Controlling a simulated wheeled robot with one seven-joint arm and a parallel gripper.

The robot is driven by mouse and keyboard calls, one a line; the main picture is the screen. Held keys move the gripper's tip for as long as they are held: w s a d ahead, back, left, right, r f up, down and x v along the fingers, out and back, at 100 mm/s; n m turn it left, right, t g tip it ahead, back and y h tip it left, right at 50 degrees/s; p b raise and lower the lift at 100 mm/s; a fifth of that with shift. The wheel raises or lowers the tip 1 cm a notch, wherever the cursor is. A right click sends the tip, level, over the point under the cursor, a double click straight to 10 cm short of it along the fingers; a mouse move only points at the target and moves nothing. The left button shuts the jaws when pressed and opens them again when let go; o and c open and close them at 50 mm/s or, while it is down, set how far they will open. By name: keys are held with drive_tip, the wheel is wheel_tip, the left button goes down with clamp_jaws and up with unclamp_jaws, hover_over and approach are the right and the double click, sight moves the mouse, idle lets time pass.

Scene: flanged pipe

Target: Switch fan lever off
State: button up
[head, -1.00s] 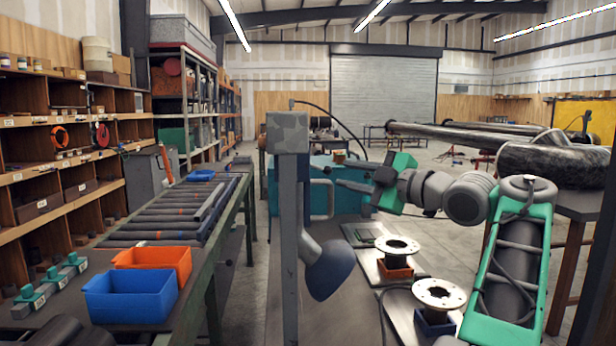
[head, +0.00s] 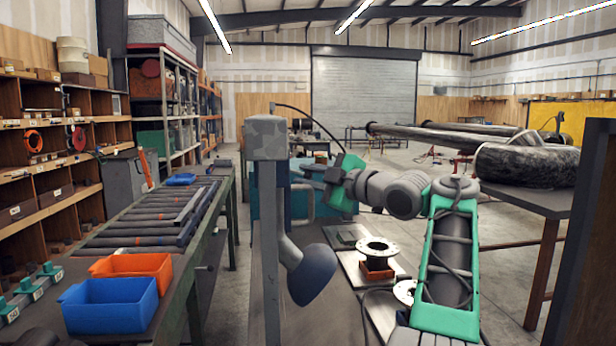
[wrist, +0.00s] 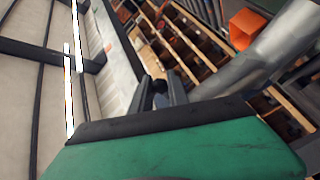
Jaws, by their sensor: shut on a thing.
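A grey post (head: 265,230) with a square box (head: 266,138) on top stands in front of me in the head view, with a blue-grey hood (head: 308,272) on its right side. My gripper (head: 305,171) reaches in from the right, its fingers close to the post below the box. In the wrist view my gripper (wrist: 160,92) is shut on a small dark rounded piece (wrist: 160,87), which looks like the fan lever tip. The rest of the lever is hidden, so its position cannot be told. A thick grey tube (wrist: 265,55) shows at right in the wrist view.
A roller bench with an orange bin (head: 132,268) and a blue bin (head: 110,304) stands at left. A dark pipe bend (head: 530,162) lies on a table at right.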

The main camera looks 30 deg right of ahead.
drive_tip(key=shift+f, duration=0.1)
clamp_jaws()
drive_tip(key=shift+a+f+m+t+b, duration=0.1)
drive_tip(key=shift+f+m+t+b, duration=0.25)
drive_tip(key=shift+b, duration=0.65)
drive_tip(key=shift+r, duration=0.2)
drive_tip(key=o, duration=0.6)
unclamp_jaws()
drive_tip(key=v, duration=0.7)
drive_tip(key=shift+s+b, duration=0.35)
drive_tip(key=shift+s, duration=0.05)
drive_tip(key=shift+w+f, duration=0.1)
